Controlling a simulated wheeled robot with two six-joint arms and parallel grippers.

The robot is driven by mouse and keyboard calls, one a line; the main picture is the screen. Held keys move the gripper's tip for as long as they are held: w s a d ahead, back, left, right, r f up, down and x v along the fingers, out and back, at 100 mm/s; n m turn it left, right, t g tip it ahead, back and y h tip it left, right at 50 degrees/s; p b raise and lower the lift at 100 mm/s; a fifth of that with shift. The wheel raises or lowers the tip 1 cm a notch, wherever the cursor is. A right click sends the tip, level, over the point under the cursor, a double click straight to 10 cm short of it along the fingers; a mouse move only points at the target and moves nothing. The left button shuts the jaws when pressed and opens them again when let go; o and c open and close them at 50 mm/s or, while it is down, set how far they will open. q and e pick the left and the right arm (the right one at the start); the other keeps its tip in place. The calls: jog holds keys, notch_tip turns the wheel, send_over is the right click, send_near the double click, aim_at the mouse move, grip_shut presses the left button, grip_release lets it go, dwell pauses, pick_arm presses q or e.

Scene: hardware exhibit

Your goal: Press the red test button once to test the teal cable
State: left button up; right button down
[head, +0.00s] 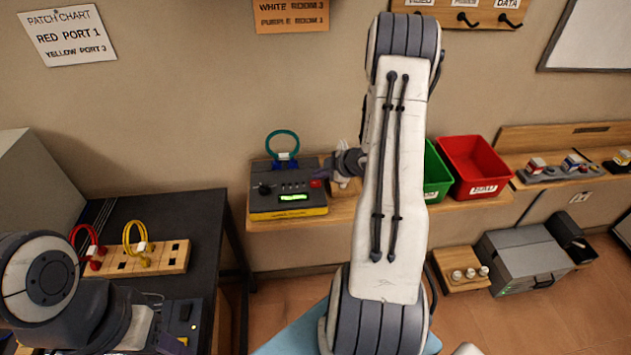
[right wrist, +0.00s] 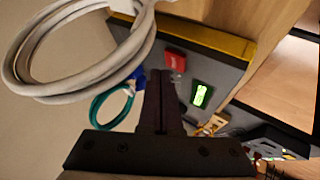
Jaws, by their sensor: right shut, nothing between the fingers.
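The grey and yellow tester box (head: 262,205) sits on a wooden shelf, with a lit green screen (head: 293,197). The red test button (head: 316,183) is on its right side; it also shows in the right wrist view (right wrist: 182,62). The teal cable (head: 283,137) stands as a loop at the box's back, its blue plug at the box. My right gripper (head: 325,170) is shut and empty, its tips (right wrist: 160,75) close beside the button; contact cannot be told. My left gripper (head: 172,343) is partly in view at the bottom left, its jaw state unclear.
A wooden block (head: 185,258) with red and yellow cables stands on the black table (head: 205,205). Green (head: 436,175) and red (head: 475,165) bins are right of my right arm. A pale coiled cable (right wrist: 60,92) shows close in the right wrist view.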

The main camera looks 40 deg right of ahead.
aim_at(318, 184)
notch_tip(318, 184, up, 5)
jog(key=p, duration=0.4)
jog(key=shift+r+p, duration=0.1)
jog(key=shift+p, duration=0.3)
jog(key=shift+w, duration=0.1)
dwell(0.5)
